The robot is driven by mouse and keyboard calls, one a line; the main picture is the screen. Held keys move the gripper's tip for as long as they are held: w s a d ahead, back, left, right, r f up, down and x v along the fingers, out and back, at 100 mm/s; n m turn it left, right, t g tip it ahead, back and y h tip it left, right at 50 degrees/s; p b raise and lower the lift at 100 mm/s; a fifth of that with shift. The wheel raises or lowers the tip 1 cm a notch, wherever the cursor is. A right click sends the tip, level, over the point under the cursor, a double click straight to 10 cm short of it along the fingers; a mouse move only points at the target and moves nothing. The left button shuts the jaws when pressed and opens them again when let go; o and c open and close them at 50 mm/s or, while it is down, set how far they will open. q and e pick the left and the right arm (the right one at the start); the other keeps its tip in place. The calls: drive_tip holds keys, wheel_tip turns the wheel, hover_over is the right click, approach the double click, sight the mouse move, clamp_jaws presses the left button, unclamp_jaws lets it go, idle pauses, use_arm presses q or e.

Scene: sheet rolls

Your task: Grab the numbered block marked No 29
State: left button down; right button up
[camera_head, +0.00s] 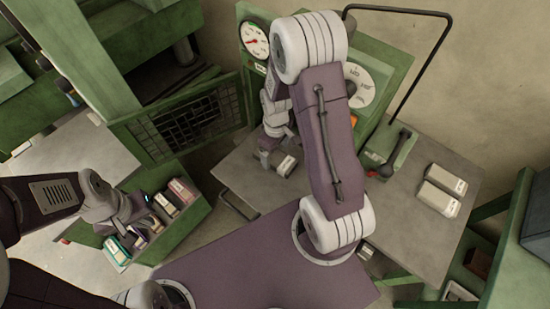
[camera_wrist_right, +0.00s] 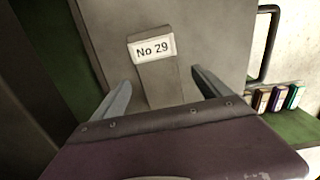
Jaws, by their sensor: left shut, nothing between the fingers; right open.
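The block marked No 29 (camera_wrist_right: 158,86) is a grey block with a white label, standing on a grey surface in the right wrist view. In the head view a small pale block (camera_head: 286,166) sits on the grey table by my right gripper (camera_head: 272,155); its label is too small to read there. My right gripper (camera_wrist_right: 162,77) is open, with one finger on each side of the No 29 block; contact cannot be told. My left gripper (camera_head: 128,226) is shut and empty over a green crate (camera_head: 185,226) at the left.
The crate holds several coloured items (camera_head: 183,190). Two white blocks (camera_head: 441,190) lie at the table's right. A green panel with a round gauge (camera_head: 254,40) stands behind, and a dark handle (camera_head: 398,145) rises from a green base. A bent dark rail (camera_head: 425,75) is nearby.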

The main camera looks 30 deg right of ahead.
sight(275, 157)
drive_tip(key=f, duration=0.4)
drive_tip(key=shift+w, duration=0.2)
drive_tip(key=c, duration=0.7)
clamp_jaws()
drive_tip(key=shift+r, duration=0.15)
